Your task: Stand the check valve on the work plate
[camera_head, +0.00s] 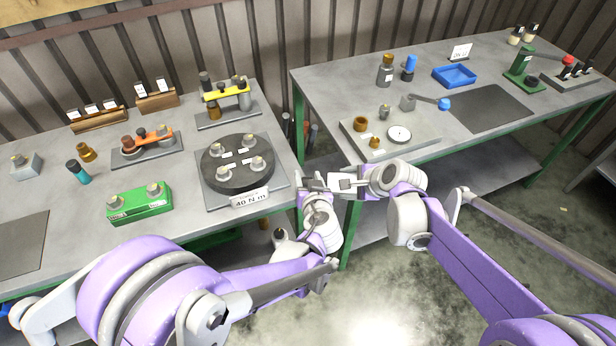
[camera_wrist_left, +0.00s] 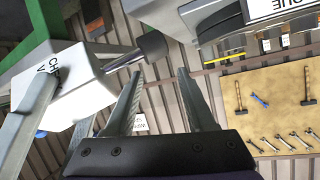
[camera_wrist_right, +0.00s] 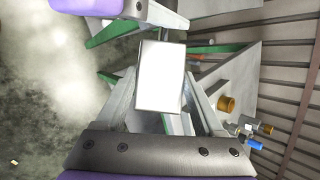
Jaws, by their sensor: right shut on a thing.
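My right gripper (camera_head: 352,183) is shut on a pale, box-shaped check valve (camera_head: 340,181), held in the air in front of the gap between the two tables. In the left wrist view the check valve (camera_wrist_left: 62,80) shows printed lettering, partly cut off, and a dark-tipped stub. In the right wrist view its blank pale face (camera_wrist_right: 160,76) lies between the fingers. My left gripper (camera_head: 314,183) is close beside it; in the left wrist view its fingers (camera_wrist_left: 160,74) are apart and empty, near the stub. A dark flat plate (camera_head: 490,108) lies on the right table; another dark plate (camera_head: 20,245) lies on the left table.
The left table carries a round black fixture (camera_head: 215,170) with a torque sign, a green box (camera_head: 138,210) and racks. The right table carries a grey board (camera_head: 420,146) with brass fittings, a blue tray (camera_head: 467,80) and a green press (camera_head: 523,75). Both dark plates look clear.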

